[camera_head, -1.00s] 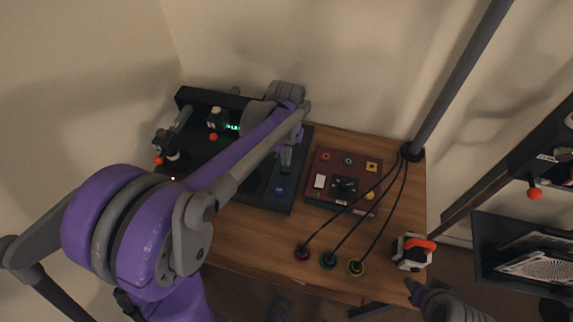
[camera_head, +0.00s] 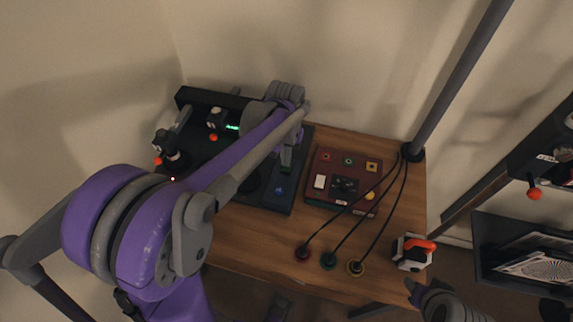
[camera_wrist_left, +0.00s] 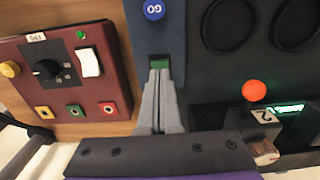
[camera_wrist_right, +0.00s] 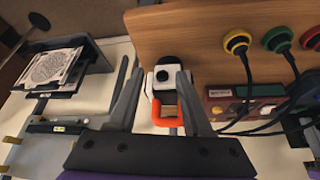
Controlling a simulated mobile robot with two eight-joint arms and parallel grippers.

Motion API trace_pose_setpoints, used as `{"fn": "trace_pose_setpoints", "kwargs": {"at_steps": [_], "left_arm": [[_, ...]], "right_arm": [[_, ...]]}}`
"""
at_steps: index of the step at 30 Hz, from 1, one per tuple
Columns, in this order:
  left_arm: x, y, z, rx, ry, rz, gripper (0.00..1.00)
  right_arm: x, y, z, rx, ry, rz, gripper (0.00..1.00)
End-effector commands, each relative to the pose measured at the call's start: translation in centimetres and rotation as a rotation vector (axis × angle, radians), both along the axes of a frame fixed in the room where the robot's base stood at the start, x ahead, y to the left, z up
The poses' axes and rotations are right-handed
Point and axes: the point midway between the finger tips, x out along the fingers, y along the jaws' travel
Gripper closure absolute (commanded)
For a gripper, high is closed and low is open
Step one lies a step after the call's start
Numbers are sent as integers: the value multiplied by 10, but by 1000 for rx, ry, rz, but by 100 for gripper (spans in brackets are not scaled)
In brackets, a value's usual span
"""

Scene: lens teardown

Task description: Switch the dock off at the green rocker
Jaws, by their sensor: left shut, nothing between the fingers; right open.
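The dock (camera_head: 264,196) is a dark unit at the table's back left, partly hidden by my left arm. In the left wrist view, its blue panel carries the green rocker (camera_wrist_left: 159,62) and a round blue GO button (camera_wrist_left: 153,10). My left gripper (camera_wrist_left: 159,72) is shut and empty, with its tips at the rocker's near edge. I cannot tell whether they touch it. In the head view, the left gripper (camera_head: 286,160) is over this panel and hides the rocker. My right gripper (camera_wrist_right: 157,72) is open and empty at the table's front right.
A dark red box (camera_head: 325,163) with a white switch (camera_wrist_left: 89,63) and a knob stands beside the dock. Black cables run to three coloured plugs on the table (camera_head: 240,246). A white and orange device (camera_head: 413,252) sits at the right edge. An orange-red ball (camera_wrist_left: 254,90) is close to the left gripper.

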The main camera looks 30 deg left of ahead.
Motion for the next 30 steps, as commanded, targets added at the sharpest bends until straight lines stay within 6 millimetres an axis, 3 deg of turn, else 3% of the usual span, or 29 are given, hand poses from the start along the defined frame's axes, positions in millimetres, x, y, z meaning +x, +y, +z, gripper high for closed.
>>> {"fn": "trace_pose_setpoints", "kwargs": {"at_steps": [30], "left_arm": [[0, 0, -7, 0, 0, 0, 100]], "right_arm": [[-1, 0, -5, 0, 2, 0, 50]]}}
